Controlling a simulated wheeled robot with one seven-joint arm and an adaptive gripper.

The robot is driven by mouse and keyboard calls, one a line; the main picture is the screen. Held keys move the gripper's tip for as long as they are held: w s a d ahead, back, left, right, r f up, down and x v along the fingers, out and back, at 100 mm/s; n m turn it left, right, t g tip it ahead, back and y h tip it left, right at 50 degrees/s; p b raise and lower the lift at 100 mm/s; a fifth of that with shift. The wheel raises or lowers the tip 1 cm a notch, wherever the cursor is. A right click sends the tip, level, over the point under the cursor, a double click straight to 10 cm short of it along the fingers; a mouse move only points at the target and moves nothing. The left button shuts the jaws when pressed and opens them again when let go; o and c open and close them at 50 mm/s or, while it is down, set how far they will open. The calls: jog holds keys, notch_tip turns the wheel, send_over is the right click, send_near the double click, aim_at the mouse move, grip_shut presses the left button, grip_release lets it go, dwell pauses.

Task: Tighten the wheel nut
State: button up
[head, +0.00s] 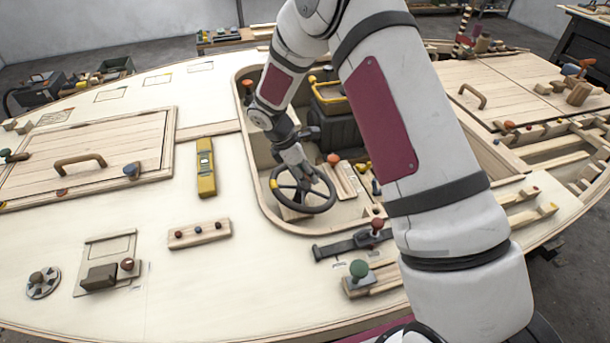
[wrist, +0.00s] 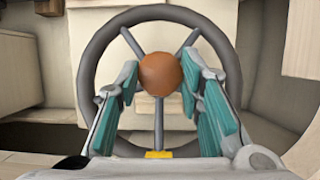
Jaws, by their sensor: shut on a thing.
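The steering wheel (head: 319,203) is dark with three spokes and sits in the cockpit recess. In the wrist view its rim (wrist: 91,62) fills the middle, with a yellow mark (wrist: 158,154) at the bottom. The wheel nut (wrist: 160,74) is a round orange-brown knob at the hub. My gripper (wrist: 160,80) has its teal-padded fingers on both sides of the nut, shut on it. In the head view my gripper (head: 300,179) comes down over the hub and hides the nut.
A dark box with a yellow handle (head: 333,98) stands in the recess behind the wheel. The recess walls surround the wheel closely. A yellow level (head: 206,168) lies on the deck to the left. A green-knobbed lever (head: 359,269) stands at the front.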

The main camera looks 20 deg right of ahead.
dwell(0.3)
jog(key=o, duration=1.2)
jog(key=shift+c, duration=0.2)
jog(key=v, duration=1.2)
jog(key=shift+w, duration=0.1)
